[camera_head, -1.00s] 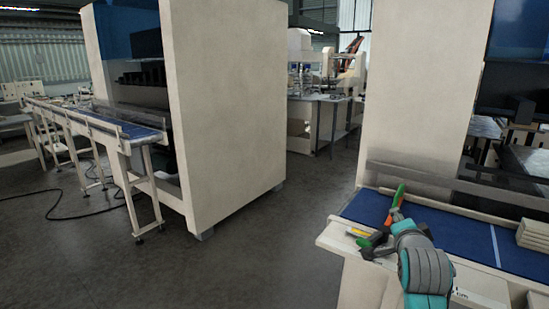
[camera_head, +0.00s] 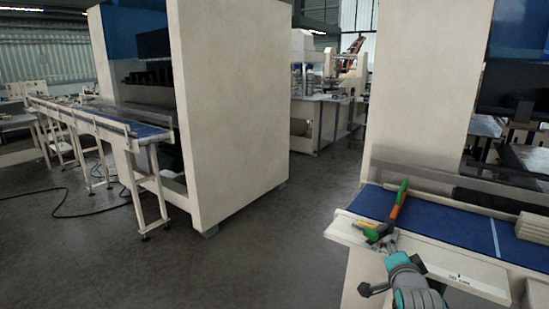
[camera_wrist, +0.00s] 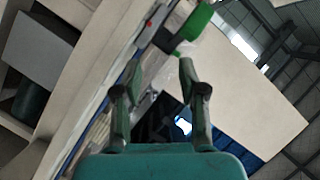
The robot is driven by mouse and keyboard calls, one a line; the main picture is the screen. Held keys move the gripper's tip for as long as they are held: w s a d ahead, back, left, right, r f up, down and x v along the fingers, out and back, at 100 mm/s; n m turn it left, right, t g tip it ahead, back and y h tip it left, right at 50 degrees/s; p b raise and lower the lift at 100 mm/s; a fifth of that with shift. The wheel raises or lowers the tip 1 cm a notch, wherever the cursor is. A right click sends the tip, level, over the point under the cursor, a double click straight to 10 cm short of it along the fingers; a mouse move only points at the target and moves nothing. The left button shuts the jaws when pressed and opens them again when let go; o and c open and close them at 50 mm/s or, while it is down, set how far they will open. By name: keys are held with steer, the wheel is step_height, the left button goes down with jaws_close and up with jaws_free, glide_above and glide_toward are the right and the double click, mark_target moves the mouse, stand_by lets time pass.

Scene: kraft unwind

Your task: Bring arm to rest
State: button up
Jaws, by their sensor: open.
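My gripper (camera_head: 376,265) is low at the right in the head view, at the near left corner of the right-hand conveyor. Its fingers are spread and nothing shows between them. In the wrist view my gripper (camera_wrist: 160,72) is open, with the two fingers apart. A tool with a green and orange handle (camera_head: 398,206) is at the left end of the blue belt (camera_head: 440,222), just beyond my gripper. A green piece (camera_wrist: 195,22), likely its handle, shows past the fingertips in the wrist view.
A small yellow item (camera_head: 362,225) is beside the tool. Pale stacked pieces (camera_head: 533,228) sit on the belt at right. A large beige machine (camera_head: 235,110) and another conveyor (camera_head: 110,125) stand at left. Grey floor (camera_head: 270,245) is clear between the machines; a black cable (camera_head: 80,212) lies at left.

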steer(key=s+a+f+n+y, duration=0.1)
steer(key=s+a+f+n, duration=0.25)
steer(key=s+f, duration=0.8)
steer(key=s+a+f+n+y, duration=0.1)
steer(key=s+a+f+n, duration=0.25)
steer(key=s+f, duration=0.75)
steer(key=s+a+r+n, duration=0.1)
steer(key=s+n, duration=0.1)
steer(key=s, duration=0.8)
steer(key=s+a+r+n+y, duration=0.1)
steer(key=s+a+r+n, duration=0.1)
steer(key=s, duration=0.9)
steer(key=s+a+r+n+y, duration=0.1)
steer(key=s+n, duration=0.1)
steer(key=s, duration=0.9)
steer(key=shift+s+a+r+n, duration=0.2)
steer(key=shift+a+r+n, duration=0.1)
steer(key=shift+a, duration=0.1)
